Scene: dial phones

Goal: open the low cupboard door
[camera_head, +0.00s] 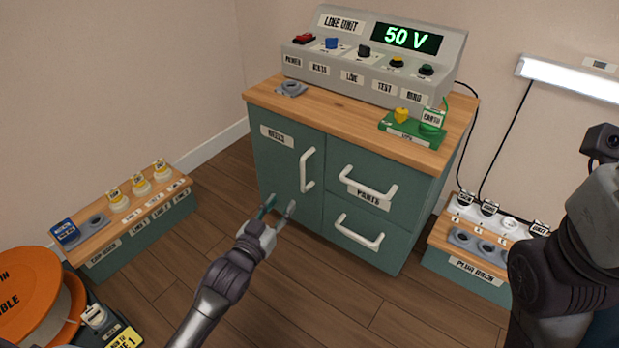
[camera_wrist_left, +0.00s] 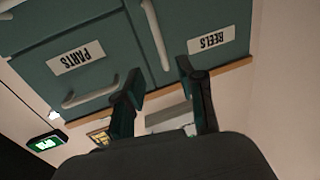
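The low green cupboard door (camera_head: 284,168) is the left front of the cabinet, labelled REELS, and looks shut. Its white vertical handle (camera_head: 306,170) is on the door's right side. My left gripper (camera_head: 279,208) is open and empty in front of the door's lower part, left of and below the handle, apart from it in the head view. In the left wrist view, upside down, the two fingers (camera_wrist_left: 158,88) are spread, with the handle (camera_wrist_left: 155,34) beyond them. The right arm (camera_head: 565,250) shows at the right edge; its fingertips are not seen.
Two drawers with white handles (camera_head: 360,239) are right of the door. The wooden top (camera_head: 335,112) holds the LINE UNIT (camera_head: 375,60). Floor before the cabinet is clear.

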